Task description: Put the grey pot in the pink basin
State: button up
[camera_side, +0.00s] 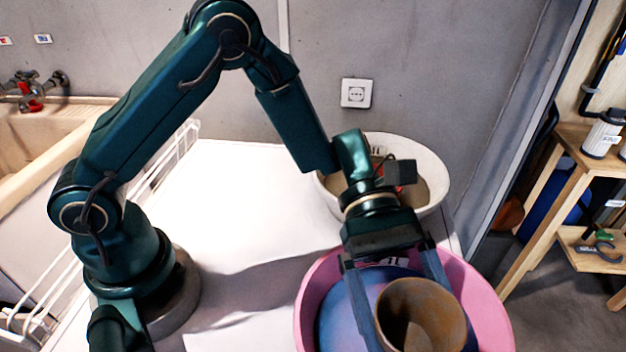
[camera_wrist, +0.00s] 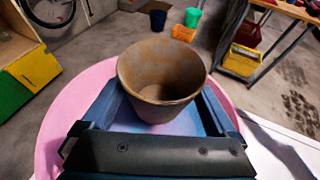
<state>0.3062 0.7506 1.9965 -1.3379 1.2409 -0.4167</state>
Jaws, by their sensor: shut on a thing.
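The pot (camera_side: 420,318) is a tapered, round pot, brownish grey and rusty-looking, with its open mouth up. It also shows in the wrist view (camera_wrist: 163,75), upright or nearly so. My gripper (camera_side: 415,312) is shut on the pot, one finger on each side; the wrist view shows the same grip (camera_wrist: 163,100). The pink basin (camera_side: 308,300) lies under my gripper and the pot, its rim showing around them; it also appears in the wrist view (camera_wrist: 50,135). Its inside shows blue. I cannot tell how high the pot is above the basin's bottom.
A white round basin (camera_side: 436,165) holding something partly hidden stands behind my gripper. A white worktop (camera_side: 240,200) is mostly clear at the left of the pink basin. A sink (camera_side: 40,150) is at far left. A wooden shelf (camera_side: 565,165) stands right.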

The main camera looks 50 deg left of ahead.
aim_at(396, 316)
jog(key=shift+f, duration=1.8)
jog(key=shift+f, duration=0.6)
jog(key=o, duration=1)
jog(key=shift+c, duration=0.2)
jog(key=shift+r, duration=0.15)
jog(key=shift+r, duration=0.3)
jog(key=v, duration=1.2)
